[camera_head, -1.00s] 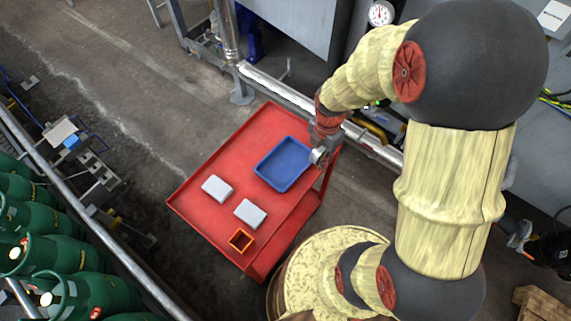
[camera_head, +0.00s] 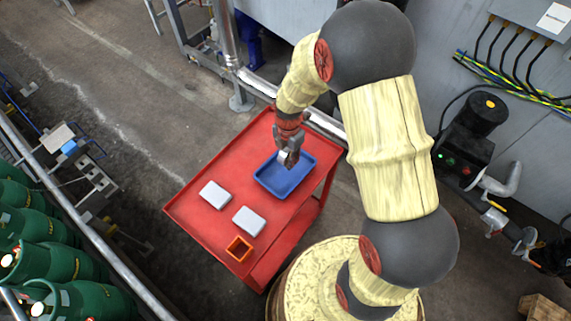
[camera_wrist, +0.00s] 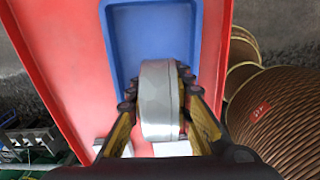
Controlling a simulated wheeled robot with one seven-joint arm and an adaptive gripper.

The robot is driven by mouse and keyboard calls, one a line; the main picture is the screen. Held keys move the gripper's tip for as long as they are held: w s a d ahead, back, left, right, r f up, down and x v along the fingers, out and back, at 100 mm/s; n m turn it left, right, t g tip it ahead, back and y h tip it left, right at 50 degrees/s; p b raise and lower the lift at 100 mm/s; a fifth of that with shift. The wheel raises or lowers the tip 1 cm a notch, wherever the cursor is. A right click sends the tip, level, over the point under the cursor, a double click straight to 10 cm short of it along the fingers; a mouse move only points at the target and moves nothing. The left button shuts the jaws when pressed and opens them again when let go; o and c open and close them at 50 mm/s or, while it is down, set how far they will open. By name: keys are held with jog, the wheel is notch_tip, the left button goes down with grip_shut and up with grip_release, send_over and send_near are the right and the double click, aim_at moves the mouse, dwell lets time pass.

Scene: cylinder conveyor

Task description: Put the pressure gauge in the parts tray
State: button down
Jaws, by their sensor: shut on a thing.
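My gripper (camera_head: 288,158) is over the blue parts tray (camera_head: 267,183) in the head view. In the wrist view my gripper (camera_wrist: 160,108) is shut on the pressure gauge (camera_wrist: 158,100), a grey rounded body seen edge-on between the two fingers. Its dial face does not show. The gauge (camera_head: 284,156) is a small pale shape at the fingertips in the head view. The tray (camera_wrist: 121,40) lies beyond the gauge in the wrist view. I cannot tell how high the gauge is above the tray floor.
The tray stands on a red cart top (camera_head: 193,215). Two pale grey boxes (camera_head: 215,195), (camera_head: 249,222) and a small orange open box (camera_head: 239,249) stand left of and below the tray. A metal pipe rail (camera_head: 270,90) runs behind the cart. Green cylinders (camera_head: 60,310) are at lower left.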

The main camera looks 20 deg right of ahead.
aim_at(286, 164)
jog(key=shift+w+a+f, duration=0.2)
jog(key=shift+w+f, duration=0.05)
jog(key=shift+f, duration=0.2)
jog(key=shift+w+a+f+b, duration=0.15)
jog(key=shift+f+b, duration=0.15)
jog(key=shift+f, duration=0.55)
jog(key=shift+w+d+f+b, duration=0.1)
jog(key=shift+f+b, duration=0.2)
jog(key=shift+f, duration=0.55)
jog(key=c, duration=1.6)
grip_release()
jog(key=shift+f, duration=0.1)
